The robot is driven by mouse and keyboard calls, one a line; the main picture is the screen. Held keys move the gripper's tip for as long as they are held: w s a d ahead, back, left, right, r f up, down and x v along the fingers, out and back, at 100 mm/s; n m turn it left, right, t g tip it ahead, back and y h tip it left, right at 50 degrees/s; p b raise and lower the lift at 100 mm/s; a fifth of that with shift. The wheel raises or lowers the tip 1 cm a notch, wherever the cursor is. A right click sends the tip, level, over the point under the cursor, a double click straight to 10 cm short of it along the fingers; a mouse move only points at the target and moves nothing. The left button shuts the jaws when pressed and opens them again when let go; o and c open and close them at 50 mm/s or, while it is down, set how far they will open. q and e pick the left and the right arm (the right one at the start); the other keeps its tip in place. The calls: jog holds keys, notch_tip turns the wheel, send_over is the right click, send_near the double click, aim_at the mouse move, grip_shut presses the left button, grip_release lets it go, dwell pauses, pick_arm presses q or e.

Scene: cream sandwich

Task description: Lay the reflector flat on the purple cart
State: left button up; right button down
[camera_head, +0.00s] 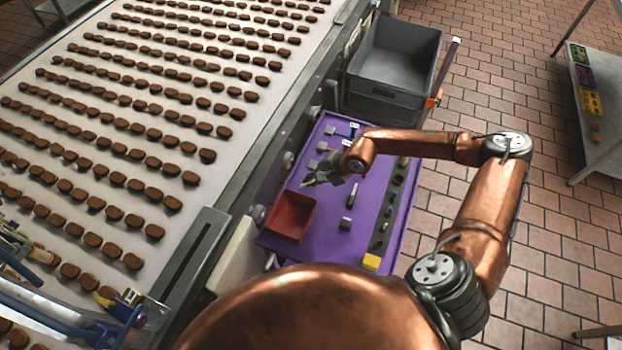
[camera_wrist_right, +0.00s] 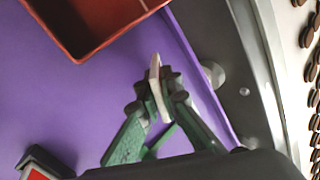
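The purple cart (camera_head: 325,240) stands beside the conveyor; its purple top also fills much of the wrist view (camera_wrist_right: 110,110). My right gripper (camera_head: 312,180) is over the cart's conveyor-side part, past the red bin. In the wrist view its green fingers (camera_wrist_right: 158,98) are closed on a thin, pale, plate-like piece, which I take to be the reflector (camera_wrist_right: 156,80). The piece stands on edge between the fingertips, not flat. I cannot tell whether it touches the cart top.
A red bin (camera_head: 291,215) sits on the cart near the gripper, also in the wrist view (camera_wrist_right: 88,46). Several small parts, a dark strip and a yellow block (camera_head: 371,261) lie on the cart. A grey crate (camera_head: 388,97) stands behind. The conveyor (camera_head: 225,150) carries rows of brown biscuits.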

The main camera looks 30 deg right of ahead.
jog(key=c, duration=2.1)
grip_release()
jog(key=v, duration=1.2)
